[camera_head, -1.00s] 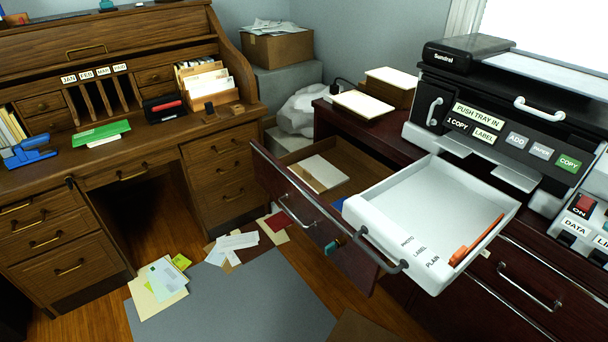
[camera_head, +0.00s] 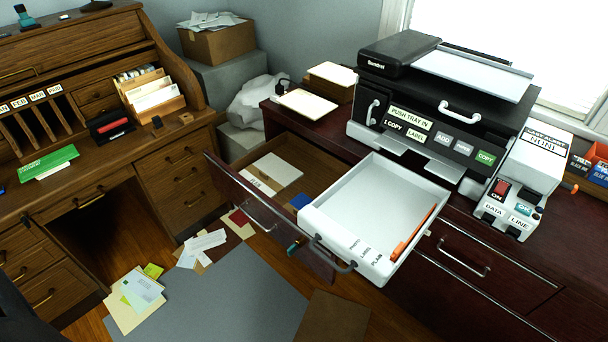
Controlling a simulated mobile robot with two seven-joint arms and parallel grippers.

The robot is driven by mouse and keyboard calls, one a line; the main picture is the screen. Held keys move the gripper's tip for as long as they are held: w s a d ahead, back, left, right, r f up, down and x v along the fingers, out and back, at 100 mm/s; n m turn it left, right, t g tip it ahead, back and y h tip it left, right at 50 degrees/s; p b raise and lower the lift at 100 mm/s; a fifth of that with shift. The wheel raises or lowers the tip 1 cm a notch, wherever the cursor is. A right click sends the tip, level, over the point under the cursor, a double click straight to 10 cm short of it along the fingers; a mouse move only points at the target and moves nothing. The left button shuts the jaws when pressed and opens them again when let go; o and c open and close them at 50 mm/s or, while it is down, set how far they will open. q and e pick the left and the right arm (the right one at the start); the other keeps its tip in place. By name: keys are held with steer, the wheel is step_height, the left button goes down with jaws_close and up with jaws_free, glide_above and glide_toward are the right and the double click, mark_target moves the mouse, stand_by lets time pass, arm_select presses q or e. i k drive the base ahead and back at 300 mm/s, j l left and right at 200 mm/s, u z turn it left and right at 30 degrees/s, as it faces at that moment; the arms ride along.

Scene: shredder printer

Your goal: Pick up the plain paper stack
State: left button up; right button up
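Neither of my grippers is in view.
The printer (camera_head: 440,110) stands on the cabinet, with a switch box (camera_head: 515,190) at its right. A wooden roll-top desk (camera_head: 90,200) fills the left. Loose papers (camera_head: 138,298) lie on the floor by a grey mat (camera_head: 240,300). The tray overhangs the open drawer.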

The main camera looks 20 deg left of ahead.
mark_target(271, 174)
steer(key=i+j+z, duration=0.1)
steer(key=j+z, duration=0.25)
steer(key=j, duration=0.3)
steer(key=j+z, duration=0.35)
steer(key=j, duration=0.3)
steer(key=j+z, duration=0.35)
steer(key=j, duration=0.35)
